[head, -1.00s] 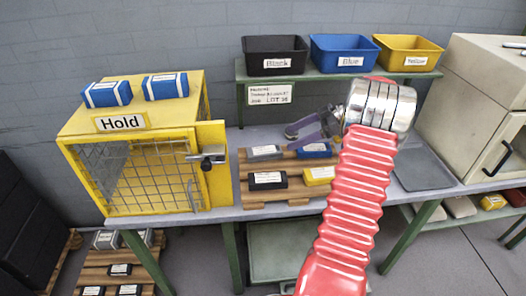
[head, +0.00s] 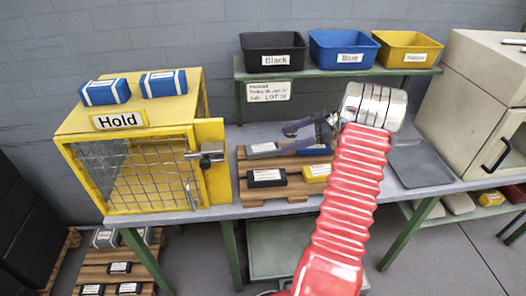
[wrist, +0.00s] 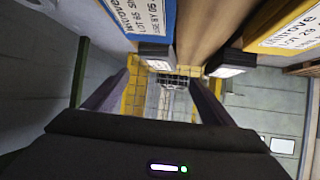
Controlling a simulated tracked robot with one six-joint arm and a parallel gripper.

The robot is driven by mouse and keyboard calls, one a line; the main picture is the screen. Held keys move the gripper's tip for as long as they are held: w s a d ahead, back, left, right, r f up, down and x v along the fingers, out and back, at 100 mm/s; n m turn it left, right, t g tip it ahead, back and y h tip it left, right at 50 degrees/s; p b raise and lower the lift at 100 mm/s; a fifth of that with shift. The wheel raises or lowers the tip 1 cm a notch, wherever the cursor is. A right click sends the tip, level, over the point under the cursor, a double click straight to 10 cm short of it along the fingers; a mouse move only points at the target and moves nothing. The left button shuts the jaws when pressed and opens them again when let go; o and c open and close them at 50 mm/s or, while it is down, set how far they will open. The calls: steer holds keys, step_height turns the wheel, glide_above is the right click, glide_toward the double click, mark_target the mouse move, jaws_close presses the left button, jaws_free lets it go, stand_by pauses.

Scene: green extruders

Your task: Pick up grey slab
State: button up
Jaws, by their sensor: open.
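The grey slab (head: 262,149) carries a white label and lies on the back left of the wooden pallet (head: 277,193) on the table. My gripper (head: 298,132) has purple fingers pointing left, above the back of the pallet and just right of the slab in the head view. It is open, with nothing between its fingers.
A blue block (head: 315,150), a black block (head: 267,178) and a yellow block (head: 317,173) share the pallet. The yellow Hold cage (head: 160,122) stands left. Black, blue and yellow bins (head: 343,53) sit on the shelf behind. A dark flat plate (head: 420,164) lies right.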

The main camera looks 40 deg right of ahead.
mark_target(265, 147)
steer(key=shift+x, duration=1.95)
steer(key=shift+x, duration=2.6)
steer(key=shift+c, duration=0.4)
steer(key=c, duration=1.4)
steer(key=shift+r, duration=0.4)
steer(key=c, duration=0.4)
step_height(265, 147, up, 9)
steer(key=shift+r, duration=0.15)
jaws_close()
